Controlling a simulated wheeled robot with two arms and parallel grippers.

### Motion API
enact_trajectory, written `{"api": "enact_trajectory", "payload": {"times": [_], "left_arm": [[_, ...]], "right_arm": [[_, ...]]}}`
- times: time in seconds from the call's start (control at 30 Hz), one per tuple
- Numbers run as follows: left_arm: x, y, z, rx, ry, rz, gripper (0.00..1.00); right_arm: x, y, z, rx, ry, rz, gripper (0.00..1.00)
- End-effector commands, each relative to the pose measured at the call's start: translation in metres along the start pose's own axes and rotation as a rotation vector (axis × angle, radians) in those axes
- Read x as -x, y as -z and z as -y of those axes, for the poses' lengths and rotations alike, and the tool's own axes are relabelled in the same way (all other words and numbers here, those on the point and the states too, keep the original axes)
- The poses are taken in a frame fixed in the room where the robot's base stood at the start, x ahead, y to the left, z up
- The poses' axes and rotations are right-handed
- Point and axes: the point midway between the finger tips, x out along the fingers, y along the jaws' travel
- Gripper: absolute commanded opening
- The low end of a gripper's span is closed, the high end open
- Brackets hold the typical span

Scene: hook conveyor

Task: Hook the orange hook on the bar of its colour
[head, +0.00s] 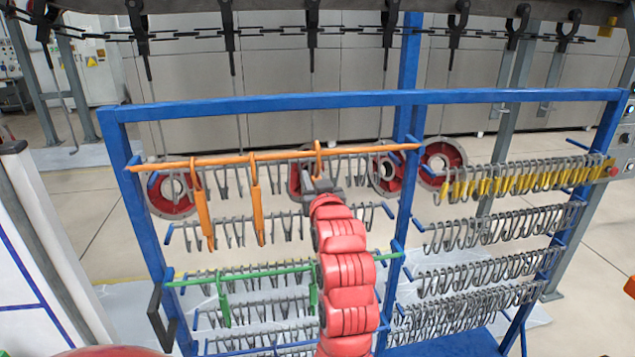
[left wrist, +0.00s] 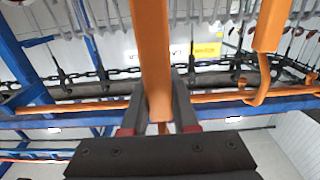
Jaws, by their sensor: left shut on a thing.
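The orange bar (head: 370,149) runs across the upper left part of the blue rack; it also shows in the left wrist view (left wrist: 60,107). Two orange hooks, a left one (head: 203,215) and a middle one (head: 257,210), hang from it. My left gripper (head: 318,186) is shut on a third orange hook (head: 318,150), just below the bar. This hook's top appears at the bar's height, overlapping it; I cannot tell whether it rests on it. In the left wrist view the held hook (left wrist: 152,50) passes between the fingers. My right gripper is not in view.
Rows of grey hooks hang around and below the bar. A green bar (head: 250,272) with green hooks is lower down. Yellow hooks (head: 500,187) hang at the right. A chain conveyor (head: 270,31) with dark hangers runs overhead behind the blue frame (head: 280,103).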

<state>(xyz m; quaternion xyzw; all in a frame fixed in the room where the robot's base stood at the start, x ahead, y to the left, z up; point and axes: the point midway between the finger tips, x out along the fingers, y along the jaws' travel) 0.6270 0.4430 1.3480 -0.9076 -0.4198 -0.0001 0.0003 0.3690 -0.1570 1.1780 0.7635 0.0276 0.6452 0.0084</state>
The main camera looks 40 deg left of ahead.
Motion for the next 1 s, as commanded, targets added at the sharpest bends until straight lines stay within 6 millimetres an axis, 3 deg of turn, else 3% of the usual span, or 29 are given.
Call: {"api": "enact_trajectory", "payload": {"times": [0.6, 0.8, 1.0], "left_arm": [[-0.055, -0.001, 0.0, 0.0, 0.0, 0.0, 0.0], [-0.057, -0.023, 0.0, 0.001, -0.001, -0.002, 0.0], [-0.059, -0.032, 0.0, 0.001, -0.002, -0.002, 0.0]], "right_arm": [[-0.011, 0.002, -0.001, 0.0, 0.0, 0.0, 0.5], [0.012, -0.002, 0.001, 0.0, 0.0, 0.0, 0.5], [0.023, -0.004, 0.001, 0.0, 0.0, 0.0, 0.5]]}}
